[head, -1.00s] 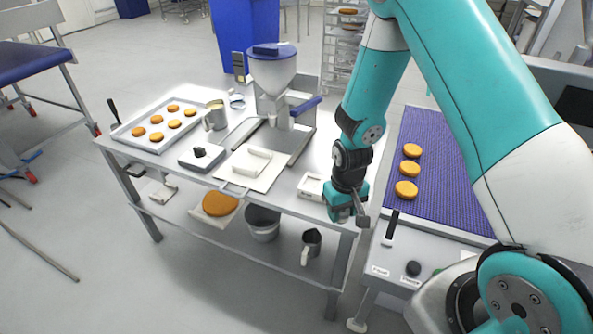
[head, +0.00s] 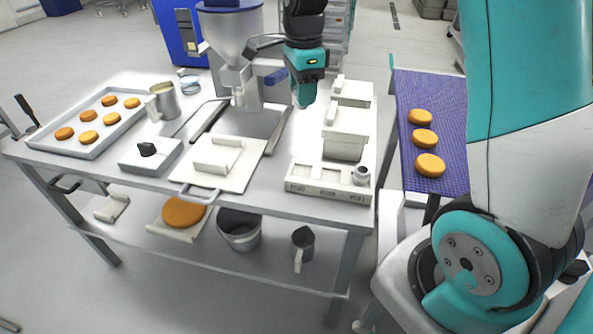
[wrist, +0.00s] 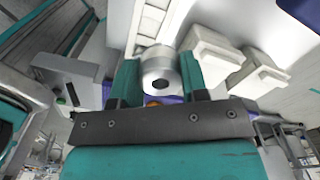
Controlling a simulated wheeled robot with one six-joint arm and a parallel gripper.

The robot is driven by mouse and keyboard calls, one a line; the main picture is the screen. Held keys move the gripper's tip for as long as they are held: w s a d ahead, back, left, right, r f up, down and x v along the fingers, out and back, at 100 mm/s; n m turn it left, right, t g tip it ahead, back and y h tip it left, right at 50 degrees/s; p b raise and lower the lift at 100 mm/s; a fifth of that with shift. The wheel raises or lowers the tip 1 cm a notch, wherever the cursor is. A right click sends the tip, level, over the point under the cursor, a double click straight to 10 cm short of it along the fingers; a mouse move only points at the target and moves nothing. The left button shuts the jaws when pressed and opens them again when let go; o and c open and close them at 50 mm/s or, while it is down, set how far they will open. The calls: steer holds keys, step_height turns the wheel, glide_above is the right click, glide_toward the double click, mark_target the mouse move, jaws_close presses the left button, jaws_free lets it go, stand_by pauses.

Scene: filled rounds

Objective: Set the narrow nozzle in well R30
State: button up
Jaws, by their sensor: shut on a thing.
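My gripper (head: 304,94) is above the table's back part, right of the hopper machine, fingers down. In the wrist view its two teal fingers (wrist: 158,82) are shut on a silver, round nozzle (wrist: 158,66) with a dark hole in its end. In the head view the fingers hide this nozzle. I cannot tell its bore size for sure. A white well block (head: 328,186) lies at the table's front right, with small labels that are too small to read surely. Another metal nozzle (head: 361,175) stands in its right end; the wells to the left look empty.
The hopper machine (head: 232,40) stands left of my gripper. White lidded tubs (head: 345,130) stand behind the block. A white board (head: 225,178), a scale (head: 150,156), a jug (head: 163,102) and a patty tray (head: 92,150) are leftward. A purple conveyor (head: 440,110) is right.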

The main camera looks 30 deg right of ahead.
step_height(320, 180, down, 19)
steer(key=shift+d+f+p, duration=0.1)
steer(key=shift+f+p, duration=0.05)
steer(key=shift+p, duration=0.4)
steer(key=shift+f, duration=0.1)
steer(key=o, duration=0.9)
steer(key=shift+o, duration=0.2)
step_height(320, 180, up, 12)
steer(key=b, duration=0.1)
steer(key=s+a+r+n+y, duration=0.2)
steer(key=s+a+r+n, duration=0.4)
steer(key=s+a+n, duration=0.3)
steer(key=s+a+r+n+y, duration=0.2)
steer(key=s+a+r+n, duration=0.4)
steer(key=s+n, duration=0.9)
steer(key=a+n, duration=0.2)
steer(key=n, duration=0.2)
steer(key=shift+s+a, duration=0.4)
